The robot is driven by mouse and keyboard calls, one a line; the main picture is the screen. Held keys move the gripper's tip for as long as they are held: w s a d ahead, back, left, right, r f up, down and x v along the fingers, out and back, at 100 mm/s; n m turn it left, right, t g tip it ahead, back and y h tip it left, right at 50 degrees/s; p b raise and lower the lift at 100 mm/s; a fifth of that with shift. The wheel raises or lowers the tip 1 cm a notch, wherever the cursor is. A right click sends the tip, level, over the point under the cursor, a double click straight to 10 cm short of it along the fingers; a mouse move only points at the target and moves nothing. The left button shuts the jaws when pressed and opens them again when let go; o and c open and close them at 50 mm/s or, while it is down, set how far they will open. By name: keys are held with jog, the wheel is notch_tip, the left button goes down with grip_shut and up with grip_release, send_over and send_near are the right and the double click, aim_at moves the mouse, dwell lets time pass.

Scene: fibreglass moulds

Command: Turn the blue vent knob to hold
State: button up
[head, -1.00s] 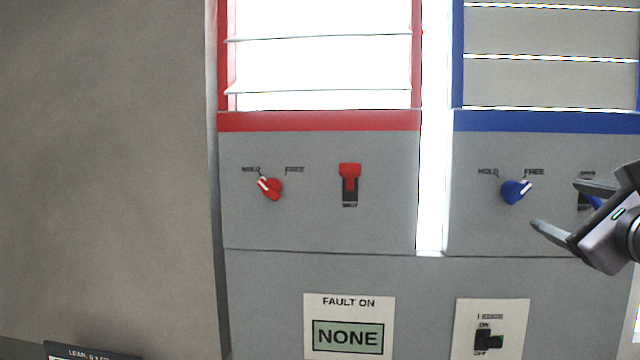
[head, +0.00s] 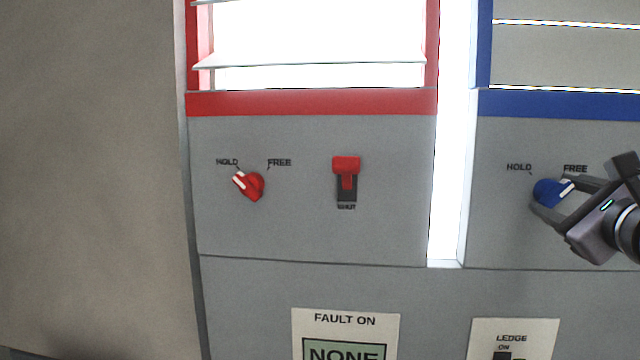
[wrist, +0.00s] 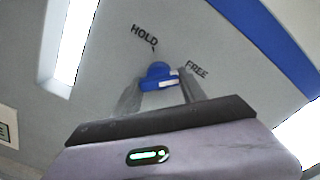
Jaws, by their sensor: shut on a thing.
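The blue vent knob (head: 549,191) is on the grey panel under the blue frame at the right of the head view. Its white pointer aims up and right at FREE. HOLD is printed to the upper left of it. My gripper (head: 560,197) is at the knob, with one finger above and one below it. In the wrist view the blue knob (wrist: 157,76) sits between the two fingertips of my gripper (wrist: 160,93), and its white mark faces FREE. The fingers are shut on the knob and hide part of its sides.
A red knob (head: 250,185) points to HOLD on the left panel, beside a red switch (head: 346,172) marked SHUT. A bright vertical gap (head: 452,180) separates the panels. Below are a FAULT ON display (head: 345,325) and a LEDGE switch plate (head: 540,335).

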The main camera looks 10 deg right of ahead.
jog(key=c, duration=0.3)
jog(key=shift+f+n+b, duration=0.1)
jog(key=shift+n+b, duration=0.3)
jog(key=shift+b, duration=0.2)
jog(key=n+b, duration=0.2)
jog(key=shift+f+b, duration=0.1)
jog(key=shift+b, duration=0.3)
jog(key=n+b, duration=0.5)
jog(key=b, duration=0.1)
jog(key=shift+d+n, duration=0.1)
jog(key=shift+n, duration=0.2)
jog(key=n+b, duration=0.4)
jog(key=n, duration=0.1)
jog(key=shift+r, duration=0.35)
jog(key=shift+c, duration=0.2)
jog(key=shift+r+n+b, duration=0.15)
jog(key=shift+n+b, duration=0.55)
jog(key=shift+n, duration=0.45)
jog(key=shift+r+n+b, duration=0.1)
jog(key=shift+n+b, duration=0.6)
jog(key=shift+n, duration=0.45)
jog(key=shift+r, duration=0.1)
jog(key=o, duration=1.4)
jog(key=shift+w, duration=0.1)
